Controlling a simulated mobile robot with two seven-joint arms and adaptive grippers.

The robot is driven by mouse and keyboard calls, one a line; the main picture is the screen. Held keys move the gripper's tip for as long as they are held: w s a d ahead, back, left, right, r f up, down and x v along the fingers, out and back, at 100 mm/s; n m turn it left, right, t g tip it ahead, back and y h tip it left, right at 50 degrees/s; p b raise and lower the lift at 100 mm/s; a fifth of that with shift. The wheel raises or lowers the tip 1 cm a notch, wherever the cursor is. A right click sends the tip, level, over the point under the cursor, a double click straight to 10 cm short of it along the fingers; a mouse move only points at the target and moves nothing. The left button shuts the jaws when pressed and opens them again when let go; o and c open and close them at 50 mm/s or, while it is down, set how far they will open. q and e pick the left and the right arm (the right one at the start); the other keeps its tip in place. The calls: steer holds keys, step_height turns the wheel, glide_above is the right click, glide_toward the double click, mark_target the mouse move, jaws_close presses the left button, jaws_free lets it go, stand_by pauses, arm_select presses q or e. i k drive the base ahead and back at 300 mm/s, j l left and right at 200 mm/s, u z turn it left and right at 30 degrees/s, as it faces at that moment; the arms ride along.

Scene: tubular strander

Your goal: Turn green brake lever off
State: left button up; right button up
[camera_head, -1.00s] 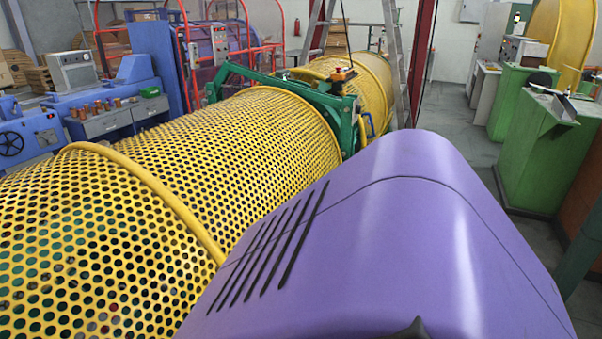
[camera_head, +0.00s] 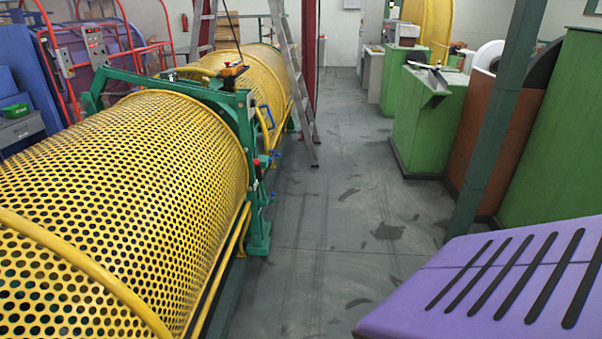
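I cannot make out a green brake lever for certain. A green frame (camera_head: 245,135) spans the yellow perforated tube guard (camera_head: 130,185) left of centre and has an upright leg on its right side. Small blue and red fittings (camera_head: 262,170) sit on that leg, too small to tell what they are. A green bar (camera_head: 150,82) runs across the top of the guard. Neither of my grippers is in this view.
A purple slotted housing (camera_head: 480,290) fills the lower right foreground. A dark green post (camera_head: 498,130) and green cabinets (camera_head: 430,125) stand on the right. A ladder (camera_head: 290,80) stands behind the frame. Grey floor (camera_head: 330,230) is clear between guard and cabinets.

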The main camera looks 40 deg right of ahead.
mark_target(261, 184)
steer(key=z, duration=1.2)
steer(key=i+l, duration=0.3)
steer(key=i, duration=0.3)
steer(key=i+l+u, duration=0.1)
steer(key=i+l, duration=0.25)
steer(key=i, duration=0.25)
steer(key=i+l, duration=0.35)
steer(key=i, duration=0.25)
steer(key=i+l+u, duration=0.1)
steer(key=i+l, duration=0.3)
steer(key=i, duration=0.2)
